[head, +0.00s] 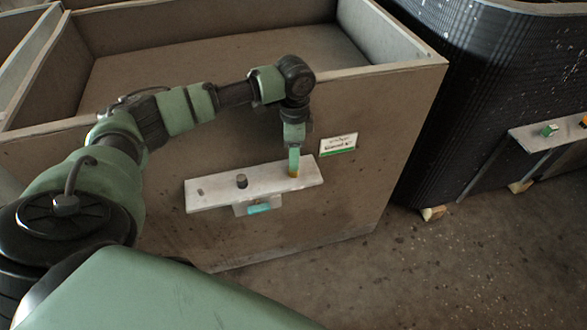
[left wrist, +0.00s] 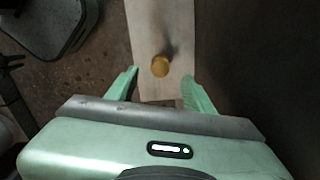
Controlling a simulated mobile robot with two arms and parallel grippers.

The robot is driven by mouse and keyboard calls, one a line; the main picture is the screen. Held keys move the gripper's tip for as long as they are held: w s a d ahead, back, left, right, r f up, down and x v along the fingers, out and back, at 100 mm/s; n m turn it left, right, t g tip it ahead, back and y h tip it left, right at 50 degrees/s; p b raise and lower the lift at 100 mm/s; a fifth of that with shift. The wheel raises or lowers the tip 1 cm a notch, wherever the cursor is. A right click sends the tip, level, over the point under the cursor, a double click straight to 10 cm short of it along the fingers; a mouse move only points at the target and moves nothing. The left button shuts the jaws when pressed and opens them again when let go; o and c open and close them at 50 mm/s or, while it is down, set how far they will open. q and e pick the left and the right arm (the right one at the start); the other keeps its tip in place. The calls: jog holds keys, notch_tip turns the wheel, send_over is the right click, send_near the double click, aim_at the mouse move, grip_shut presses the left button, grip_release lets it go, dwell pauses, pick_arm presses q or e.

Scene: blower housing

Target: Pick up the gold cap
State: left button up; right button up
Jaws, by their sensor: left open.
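The gold cap (left wrist: 160,66) is small and round and stands on a pale narrow shelf (left wrist: 150,22) in the left wrist view. In the head view the cap (head: 293,174) shows only partly, near the right end of the shelf (head: 215,194), under my fingers. My left gripper (head: 294,160) points down over it. In the left wrist view the left gripper (left wrist: 160,76) is open, with its green fingers to either side of the cap and gaps between. My right gripper is not in view.
A dark knob (head: 241,181) stands mid-shelf, and a teal piece (head: 260,209) is below it. The shelf is on the front of a large brown bin (head: 345,195) with a label (head: 338,144). A black ribbed container (head: 455,110) and another shelf with small parts are at right.

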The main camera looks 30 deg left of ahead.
pick_arm(q)
notch_tip(320, 180, down, 5)
jog(key=shift+r, duration=0.2)
grip_shut()
notch_tip(320, 180, up, 20)
dwell(0.5)
